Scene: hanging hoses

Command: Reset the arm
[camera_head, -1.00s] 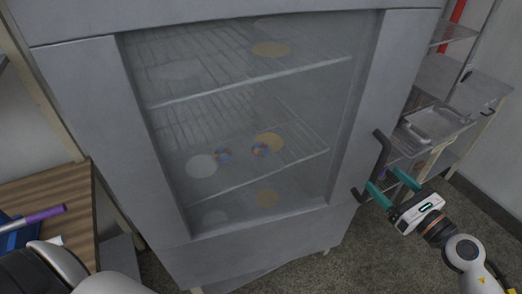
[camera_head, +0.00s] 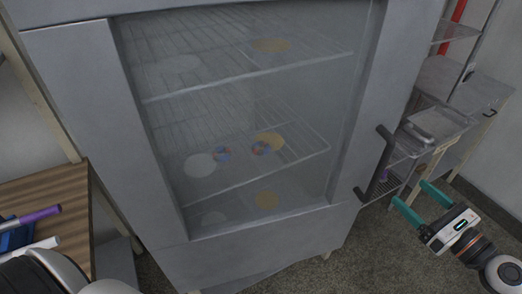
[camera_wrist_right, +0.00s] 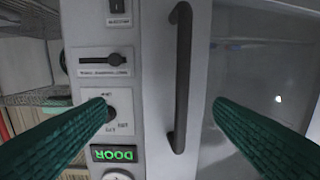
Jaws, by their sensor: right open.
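My right gripper (camera_head: 413,197) has two teal fingers and is open and empty. It is to the right of the grey cabinet's dark door handle (camera_head: 378,165), apart from it. In the right wrist view the handle (camera_wrist_right: 180,75) stands upright between the two spread fingers (camera_wrist_right: 160,125), farther off than they are. The cabinet door (camera_head: 250,240) is shut. My left arm shows only at the lower left corner, and its gripper is out of the picture.
Behind the glass are wire shelves (camera_head: 250,75) with several round items. A wooden table (camera_head: 60,195) with a purple-capped marker (camera_head: 38,215) is at the left. Metal racks (camera_head: 425,125) stand at the right. The wrist view shows a control panel with a green DOOR display (camera_wrist_right: 114,154).

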